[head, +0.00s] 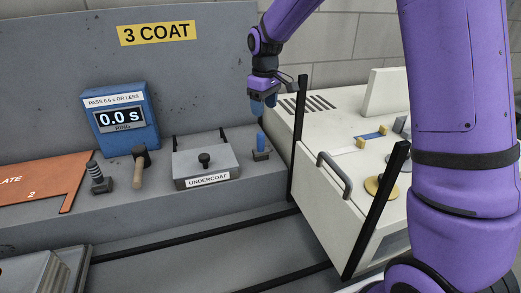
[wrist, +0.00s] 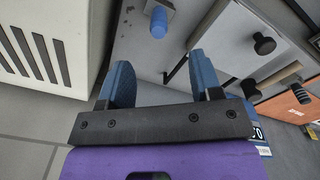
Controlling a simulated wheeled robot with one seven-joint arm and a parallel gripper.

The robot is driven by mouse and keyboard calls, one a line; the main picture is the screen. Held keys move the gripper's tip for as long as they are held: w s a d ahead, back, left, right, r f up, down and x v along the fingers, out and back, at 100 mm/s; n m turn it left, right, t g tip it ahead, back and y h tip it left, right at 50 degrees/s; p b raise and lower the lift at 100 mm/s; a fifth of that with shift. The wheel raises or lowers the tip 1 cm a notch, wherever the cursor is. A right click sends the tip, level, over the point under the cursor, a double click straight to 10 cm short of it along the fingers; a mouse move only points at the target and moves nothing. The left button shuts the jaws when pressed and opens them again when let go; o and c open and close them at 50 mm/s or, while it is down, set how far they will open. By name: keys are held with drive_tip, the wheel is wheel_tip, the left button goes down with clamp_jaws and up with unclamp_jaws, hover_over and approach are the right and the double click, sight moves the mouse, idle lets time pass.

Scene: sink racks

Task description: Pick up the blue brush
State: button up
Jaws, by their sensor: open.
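A blue upright piece (head: 261,141) stands on a small grey block on the grey bench, right of the UNDERCOAT box. It fits the blue brush best, but I see no clear bristles. In the wrist view the blue piece (wrist: 159,22) shows at the top, ahead of the fingers. My gripper (head: 264,104) hangs above it, pointing down, apart from it. In the wrist view my gripper (wrist: 162,72) has its two blue fingers spread with nothing between them.
The UNDERCOAT box (head: 206,163) with a black knob stands left of the blue piece. A wooden-handled tool (head: 138,169) lies further left, near a blue timer (head: 122,118). A white machine (head: 325,130) with black posts (head: 299,125) stands close on the right.

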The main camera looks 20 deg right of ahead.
drive_tip(key=shift+n, duration=0.3)
drive_tip(key=f, duration=0.1)
drive_tip(key=w+f, duration=0.2)
drive_tip(key=shift+w+a+f, duration=0.15)
drive_tip(key=shift+a+f, duration=0.15)
drive_tip(key=shift+a, duration=0.05)
hover_over(261, 143)
drive_tip(key=w, duration=0.2)
wheel_tip(261, 143, down, 4)
drive_tip(key=shift+f, duration=0.2)
drive_tip(key=shift+s+d+f, duration=0.1)
drive_tip(key=shift+s+f, duration=0.05)
drive_tip(key=shift+f, duration=0.9)
drive_tip(key=shift+s+d+f, duration=0.1)
drive_tip(key=shift+f, duration=1)
drive_tip(key=shift+s+d+f, duration=0.1)
drive_tip(key=shift+s+f, duration=0.05)
drive_tip(key=shift+f, duration=0.9)
drive_tip(key=shift+c, duration=0.2)
drive_tip(key=c, duration=1)
